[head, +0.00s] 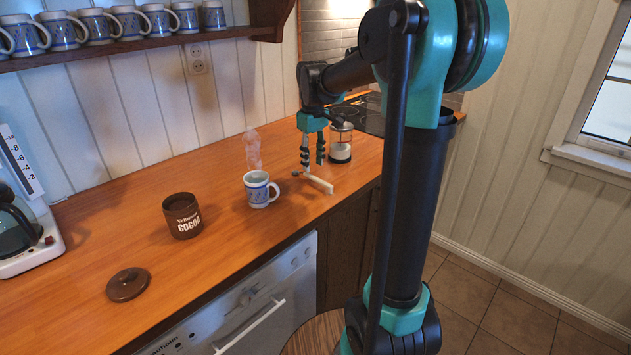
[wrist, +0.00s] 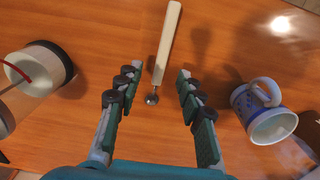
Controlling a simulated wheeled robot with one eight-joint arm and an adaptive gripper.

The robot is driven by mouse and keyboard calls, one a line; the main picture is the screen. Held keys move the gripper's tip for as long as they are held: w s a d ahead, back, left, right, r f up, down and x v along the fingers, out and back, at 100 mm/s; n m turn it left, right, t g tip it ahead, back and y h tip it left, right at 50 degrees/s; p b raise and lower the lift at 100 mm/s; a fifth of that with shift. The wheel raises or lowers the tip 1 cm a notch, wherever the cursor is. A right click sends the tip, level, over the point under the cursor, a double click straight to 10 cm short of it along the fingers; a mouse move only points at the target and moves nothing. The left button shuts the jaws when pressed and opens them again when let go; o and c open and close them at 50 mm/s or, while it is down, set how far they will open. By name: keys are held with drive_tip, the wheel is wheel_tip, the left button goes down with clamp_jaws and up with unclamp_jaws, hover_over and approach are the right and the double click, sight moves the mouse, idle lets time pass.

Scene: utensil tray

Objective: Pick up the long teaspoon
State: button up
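The long teaspoon (head: 318,183) has a pale, slender handle and a small metal bowl. It appears to lie on the wooden counter between the steaming mug and the glass jar. In the wrist view the teaspoon (wrist: 169,40) points away from me, with its bowl at the near end, between my fingers. My gripper (head: 312,167) points down over the teaspoon. In the wrist view my gripper (wrist: 157,74) is open, with one finger on each side of the spoon's near end and a visible gap on both sides. Nothing is held.
A blue-patterned mug (head: 258,190) stands left of the spoon; it shows at right in the wrist view (wrist: 265,112). A glass jar (head: 341,145) stands close behind the gripper. A cocoa tin (head: 182,216), its lid (head: 128,284) and a coffee maker (head: 25,225) are farther left.

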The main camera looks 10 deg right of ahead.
sight(314, 177)
drive_tip(key=shift+s+f, duration=0.2)
drive_tip(key=shift+f, duration=2.15)
clamp_jaws()
